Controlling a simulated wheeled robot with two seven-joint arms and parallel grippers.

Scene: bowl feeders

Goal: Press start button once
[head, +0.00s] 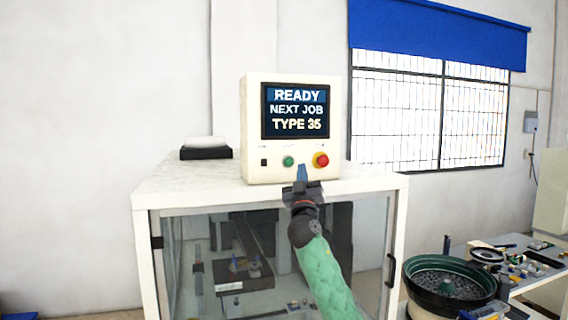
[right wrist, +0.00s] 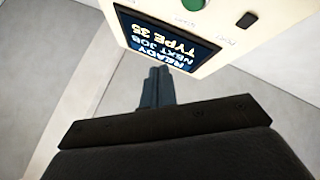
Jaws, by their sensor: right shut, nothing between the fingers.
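The control box (head: 251,130) stands on top of a white glass-sided machine. Its screen (head: 295,111) reads "READY NEXT JOB TYPE 35". My right gripper (head: 301,172) is shut and empty, in front of the box's lower edge, between the green button and the red knob in the picture. In the right wrist view its closed fingers (right wrist: 157,88) point toward the box, and the green button (right wrist: 193,4) is at the top edge. I cannot tell any contact. My left gripper is not in view.
The machine's white top (head: 190,178) carries a dark and white block (head: 206,148) at left. Glass doors below show fixtures inside. At right, a green bowl feeder (head: 450,283) full of small parts stands by a table with loose items. A barred window is behind.

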